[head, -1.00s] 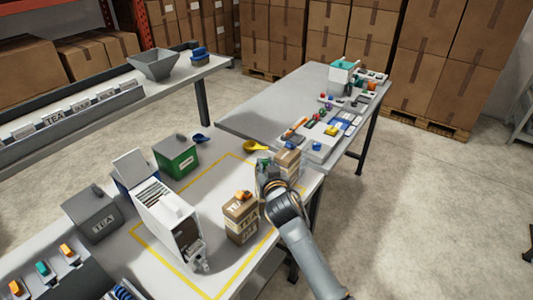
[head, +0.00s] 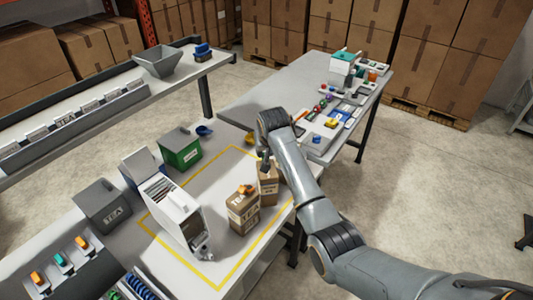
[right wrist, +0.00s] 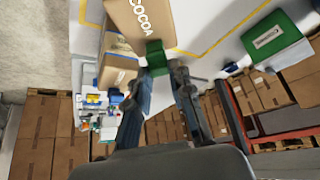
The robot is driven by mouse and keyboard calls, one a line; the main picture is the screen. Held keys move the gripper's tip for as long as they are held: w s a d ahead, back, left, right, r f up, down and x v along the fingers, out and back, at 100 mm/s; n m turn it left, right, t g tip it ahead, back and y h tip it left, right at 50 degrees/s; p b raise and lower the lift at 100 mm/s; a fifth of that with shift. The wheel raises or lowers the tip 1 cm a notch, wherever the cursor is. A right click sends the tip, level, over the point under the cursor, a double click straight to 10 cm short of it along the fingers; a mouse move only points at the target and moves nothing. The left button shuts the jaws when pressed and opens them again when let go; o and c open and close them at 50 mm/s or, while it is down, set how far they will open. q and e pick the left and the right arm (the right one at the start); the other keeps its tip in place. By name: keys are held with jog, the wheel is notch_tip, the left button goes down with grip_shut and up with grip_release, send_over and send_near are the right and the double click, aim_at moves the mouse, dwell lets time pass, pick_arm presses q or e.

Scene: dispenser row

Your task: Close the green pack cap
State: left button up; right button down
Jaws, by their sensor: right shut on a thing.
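A brown pack (head: 268,187) stands on the bench beside the tea pack (head: 243,212), which has an orange cap (head: 247,189). In the right wrist view a pack lettered COCOA (right wrist: 140,18) has a green cap (right wrist: 155,52). My right gripper (right wrist: 158,72) is over this pack's top, its fingers closed about the green cap. In the head view the right gripper (head: 266,163) is small and partly hidden by its arm, and the green cap cannot be made out. My left gripper is not in view.
A green container (head: 180,150), a white dispenser (head: 172,205) and a grey tea container (head: 104,206) stand on the bench left of the packs. Another brown pack (right wrist: 117,62) is close to the gripper. A side table (head: 262,100) holds small items.

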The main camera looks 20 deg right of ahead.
jog(key=shift+w+f+g, duration=0.1)
jog(key=shift+w+g, duration=0.15)
jog(key=shift+g, duration=0.65)
jog(key=shift+w+f+g+b, duration=0.2)
jog(key=shift+w+g+b, duration=0.05)
jog(key=shift+g+b, duration=0.35)
jog(key=b, duration=0.2)
jog(key=g+b, duration=0.1)
jog(key=b, duration=0.1)
jog(key=shift+w+d+f+y+b, duration=0.1)
jog(key=shift+w+f+y+b, duration=0.2)
jog(key=shift+b, duration=0.1)
jog(key=shift+s+r+g+b, duration=0.15)
jog(key=shift+g+b, duration=0.35)
jog(key=shift+b, duration=0.35)
jog(key=c, duration=1.2)
grip_release()
jog(key=shift+o, duration=0.2)
jog(key=shift+r, duration=0.1)
jog(key=shift+r, duration=0.15)
